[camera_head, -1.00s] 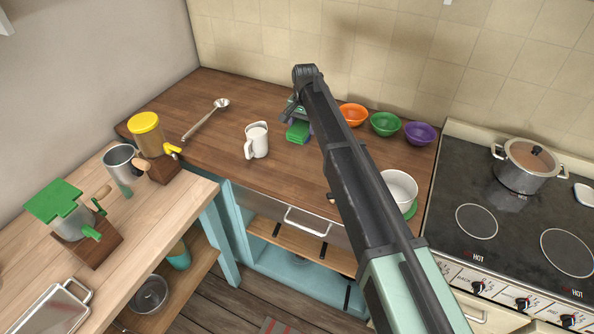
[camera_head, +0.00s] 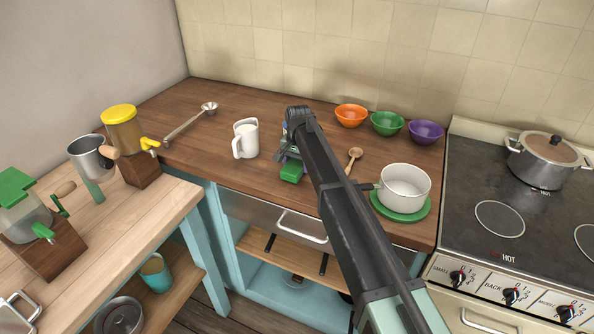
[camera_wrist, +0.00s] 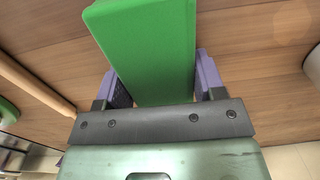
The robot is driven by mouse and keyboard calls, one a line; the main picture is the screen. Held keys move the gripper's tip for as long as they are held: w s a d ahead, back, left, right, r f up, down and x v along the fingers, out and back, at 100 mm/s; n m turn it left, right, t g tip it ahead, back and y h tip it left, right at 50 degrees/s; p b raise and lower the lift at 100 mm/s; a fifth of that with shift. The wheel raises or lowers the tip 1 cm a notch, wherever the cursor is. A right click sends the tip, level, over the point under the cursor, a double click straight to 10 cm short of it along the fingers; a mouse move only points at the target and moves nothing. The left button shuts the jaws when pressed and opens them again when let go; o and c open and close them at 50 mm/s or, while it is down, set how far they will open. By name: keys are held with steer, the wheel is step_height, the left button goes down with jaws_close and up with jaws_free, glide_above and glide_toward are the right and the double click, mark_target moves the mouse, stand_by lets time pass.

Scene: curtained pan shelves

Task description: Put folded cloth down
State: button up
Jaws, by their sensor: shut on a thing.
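The green folded cloth (camera_head: 292,171) is over the brown wooden counter, right of the white pitcher. In the wrist view it appears as a long flat-sided green block (camera_wrist: 145,50). My gripper (camera_head: 287,158) is shut on it, with purple finger pads on either side (camera_wrist: 162,85). My arm hides part of the gripper in the head view. I cannot tell whether the cloth touches the counter.
The white pitcher (camera_head: 246,138) is left of the cloth. A wooden spoon (camera_head: 354,158), a white pot (camera_head: 405,187) on a green round mat (camera_head: 424,211), and orange (camera_head: 351,115), green (camera_head: 387,123) and purple (camera_head: 426,132) bowls are right. Counter left of the pitcher is mostly clear.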

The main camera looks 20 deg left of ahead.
steer(key=shift+f, duration=0.1)
steer(key=o, duration=1.2)
